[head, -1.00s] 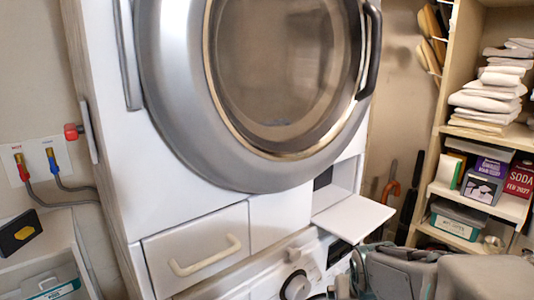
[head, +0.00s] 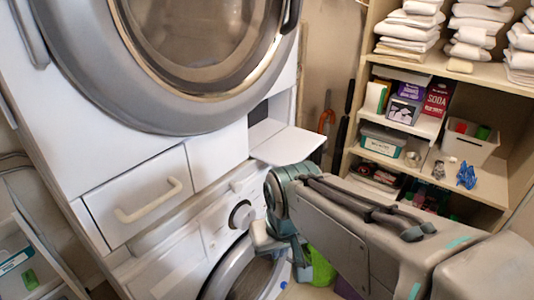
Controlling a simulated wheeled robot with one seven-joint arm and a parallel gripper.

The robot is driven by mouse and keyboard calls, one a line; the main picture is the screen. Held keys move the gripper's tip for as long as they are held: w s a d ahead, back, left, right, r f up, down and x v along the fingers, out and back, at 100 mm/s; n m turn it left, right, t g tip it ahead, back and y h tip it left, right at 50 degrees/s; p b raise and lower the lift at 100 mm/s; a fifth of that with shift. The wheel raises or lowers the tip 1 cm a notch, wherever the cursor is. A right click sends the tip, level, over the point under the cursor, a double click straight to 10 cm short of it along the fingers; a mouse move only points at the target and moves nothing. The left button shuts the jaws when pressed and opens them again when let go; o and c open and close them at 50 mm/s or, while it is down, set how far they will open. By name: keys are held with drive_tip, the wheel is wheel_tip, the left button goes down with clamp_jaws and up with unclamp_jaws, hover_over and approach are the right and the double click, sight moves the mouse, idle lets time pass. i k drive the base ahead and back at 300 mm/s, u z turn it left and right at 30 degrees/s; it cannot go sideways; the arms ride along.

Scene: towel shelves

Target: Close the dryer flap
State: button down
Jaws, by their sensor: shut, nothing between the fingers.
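The dryer flap (head: 288,147) is a flat white panel below the round dryer door. It is open, sticking out level to the right from a square recess (head: 268,125) in the dryer's front. My arm reaches in from the lower right, in front of the washer. My gripper (head: 264,240) is at the arm's far end, below the flap and apart from it, near the washer's dial. It is shut and empty. Its fingertips are small and partly hidden by the arm.
The dryer's round door (head: 195,50) is above, with a white drawer (head: 140,195) at left. The washer (head: 185,265) stands below. Wooden shelves (head: 480,75) with towels, boxes and a white bin (head: 466,143) stand at right. A wall gap with hanging tools separates dryer and shelves.

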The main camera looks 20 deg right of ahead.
sight(293, 145)
drive_tip(key=u, duration=1.5)
drive_tip(key=k, duration=0.7)
drive_tip(key=z, duration=1.55)
drive_tip(key=i, duration=0.55)
drive_tip(key=z, duration=0.05)
